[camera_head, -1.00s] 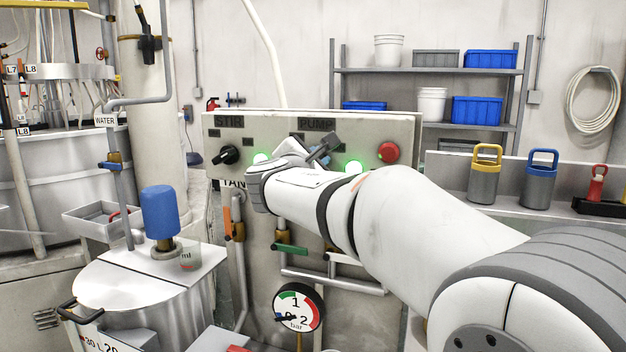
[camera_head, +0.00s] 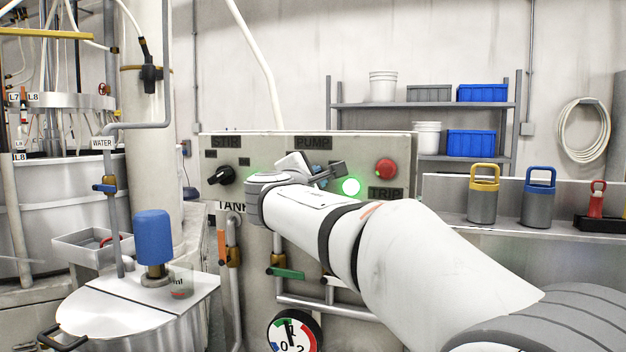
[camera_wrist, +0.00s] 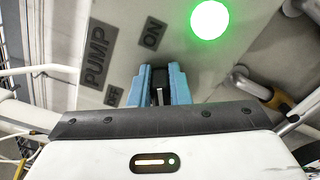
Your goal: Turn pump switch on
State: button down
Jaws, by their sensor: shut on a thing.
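The grey control panel (camera_head: 403,150) carries the PUMP label (camera_head: 313,142), which also shows in the wrist view (camera_wrist: 98,52). My gripper (camera_wrist: 160,80) has its blue fingers closed around the dark pump switch (camera_wrist: 159,97). The ON label (camera_wrist: 153,33) lies straight above the fingers in the wrist view, the OFF label (camera_wrist: 112,95) to their left. The switch's exact angle is hard to tell. In the head view my gripper (camera_head: 318,172) mostly hides the switch. The green pump lamp (camera_head: 351,186) is lit, also in the wrist view (camera_wrist: 209,19).
The black STIR switch (camera_head: 222,175) is left on the panel; a lit green lamp is partly behind my wrist. The red TRIP button (camera_head: 386,169) is close right of the pump lamp. Pipes with valve levers (camera_head: 286,273) and a pressure gauge (camera_head: 294,334) are below.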

jog(key=c, duration=1.4)
grip_release()
jog(key=shift+o, duration=0.2)
